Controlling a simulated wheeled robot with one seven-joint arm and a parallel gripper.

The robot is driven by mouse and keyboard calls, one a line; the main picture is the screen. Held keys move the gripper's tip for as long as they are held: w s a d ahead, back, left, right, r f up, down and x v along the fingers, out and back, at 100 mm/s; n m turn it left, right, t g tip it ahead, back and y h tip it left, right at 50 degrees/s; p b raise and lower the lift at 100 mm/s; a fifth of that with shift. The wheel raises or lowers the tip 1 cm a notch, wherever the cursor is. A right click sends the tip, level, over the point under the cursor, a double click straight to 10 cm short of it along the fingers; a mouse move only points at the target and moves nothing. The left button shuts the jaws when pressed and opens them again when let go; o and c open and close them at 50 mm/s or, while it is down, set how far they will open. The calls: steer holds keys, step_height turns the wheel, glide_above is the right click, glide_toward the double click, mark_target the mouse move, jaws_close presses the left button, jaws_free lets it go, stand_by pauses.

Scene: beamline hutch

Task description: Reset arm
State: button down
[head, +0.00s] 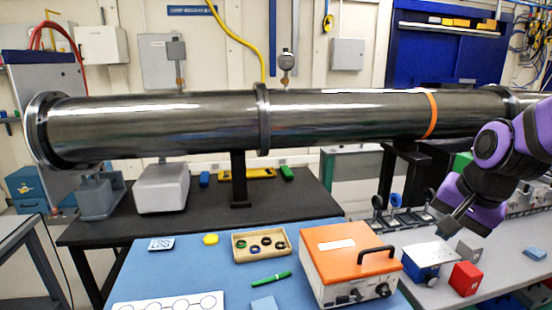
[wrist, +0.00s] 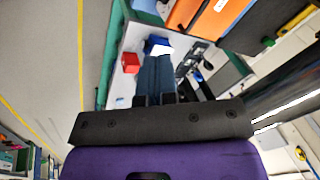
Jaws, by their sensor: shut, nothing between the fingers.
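My gripper (head: 447,222) is at the right in the head view, at the end of my purple and black arm. It points down and to the left, above the right-hand bench, near a blue box with a white top (head: 428,257). In the wrist view the two dark fingers (wrist: 154,75) lie side by side with nothing held between them. A red cube (head: 466,278) stands below and to the right of the gripper, and it also shows in the wrist view (wrist: 130,62). A grey cube (head: 468,249) is close beside it.
An orange-topped box with a black handle (head: 350,248) stands on the blue mat (head: 215,270). A wooden tray (head: 238,252) with several rings and a green pen (head: 271,279) lie left of it. Lens mounts (head: 397,200) stand behind.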

steer(key=s+r+n+t+h, duration=0.1)
steer(key=s+r+n, duration=0.7)
steer(key=s, duration=0.4)
steer(key=shift+a+r+n, duration=0.3)
steer(key=shift+a+r, duration=0.05)
steer(key=shift+r, duration=0.3)
